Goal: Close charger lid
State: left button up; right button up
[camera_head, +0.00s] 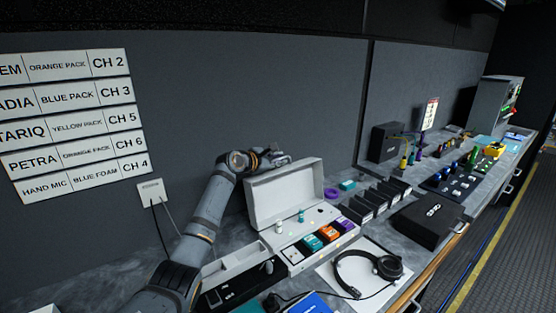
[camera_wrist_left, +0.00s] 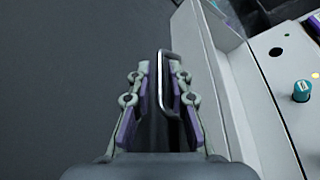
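The charger (camera_head: 293,257) is a white case on the bench, with teal, orange and purple packs in its base. Its white lid (camera_head: 285,192) stands open, tilted back towards the wall. My left gripper (camera_head: 280,160) is at the lid's upper left edge. In the left wrist view, my left gripper (camera_wrist_left: 159,70) has its purple-padded fingers apart. A thin metal loop handle (camera_wrist_left: 163,85) lies between them, beside the lid's edge (camera_wrist_left: 222,25). I cannot tell whether a finger touches it. My right gripper is not in view.
A headset (camera_head: 368,272) lies on a white sheet in front of the charger. Several black slots (camera_head: 375,202) and a black case (camera_head: 428,220) stand to the right. The grey wall (camera_head: 200,100) is close behind the lid.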

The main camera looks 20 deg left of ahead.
pick_arm(q)
jog(key=c, duration=0.4)
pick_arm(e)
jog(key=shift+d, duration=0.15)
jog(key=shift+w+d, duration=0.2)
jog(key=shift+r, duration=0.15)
